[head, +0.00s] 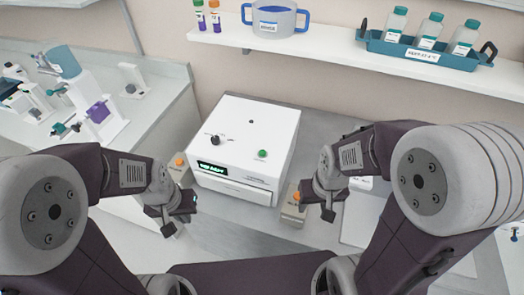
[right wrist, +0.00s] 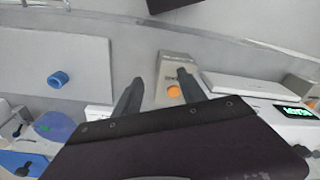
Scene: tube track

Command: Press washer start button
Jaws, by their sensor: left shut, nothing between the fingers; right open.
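A white box-shaped machine (head: 245,140) stands on the grey bench, with a lit green display (head: 214,168), a black knob (head: 215,140) and a green button (head: 262,154). A small beige box (head: 293,215) with an orange button (head: 296,195) stands at its front right. Another orange button (head: 179,162) is on a box at its left. I cannot tell which is the washer's start button. My right gripper (head: 318,212) is open, just right of the right-hand box; in the right wrist view the orange button (right wrist: 173,92) shows between its fingers (right wrist: 160,76). My left gripper (head: 178,222) is shut and empty, left of the machine.
A shelf (head: 330,45) above holds a blue-handled tub (head: 272,20) and a teal tray (head: 425,52) with bottles. Lab instruments (head: 85,100) stand on the left bench. A blue ring-shaped piece (right wrist: 58,80) lies on a pale plate in the right wrist view.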

